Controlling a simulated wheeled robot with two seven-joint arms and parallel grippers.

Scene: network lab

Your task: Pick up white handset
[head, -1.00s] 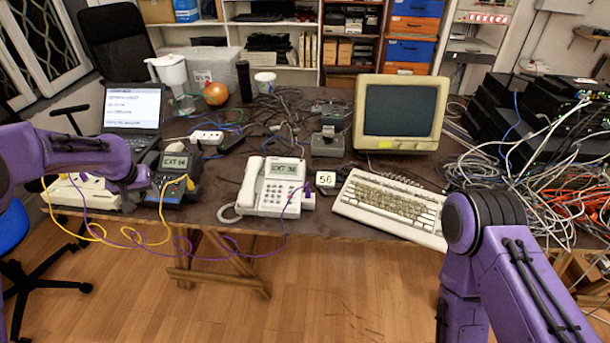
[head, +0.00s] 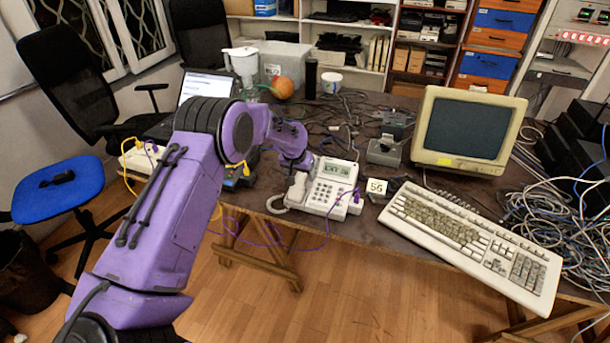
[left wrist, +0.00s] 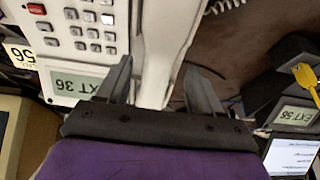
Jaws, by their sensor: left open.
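The white desk phone (head: 330,190) marked EXT 36 stands near the table's front edge in the head view. Its white handset (head: 297,189) lies along its left side, with a coiled cord at its lower end. My left gripper (head: 302,166) is at the handset's far end, and its fingers are small and hard to see there. In the left wrist view, my left gripper (left wrist: 158,70) is open, with one finger on each side of the handset (left wrist: 164,38). Whether the fingers touch it, I cannot tell. My right gripper is not in view.
A beige keyboard (head: 470,235) and a monitor (head: 468,130) stand to the right. A label marked 56 (head: 376,187) is beside the phone. A dark EXT 56 phone (left wrist: 290,108) is close by in the left wrist view. A purple cable (head: 262,240) hangs off the front edge.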

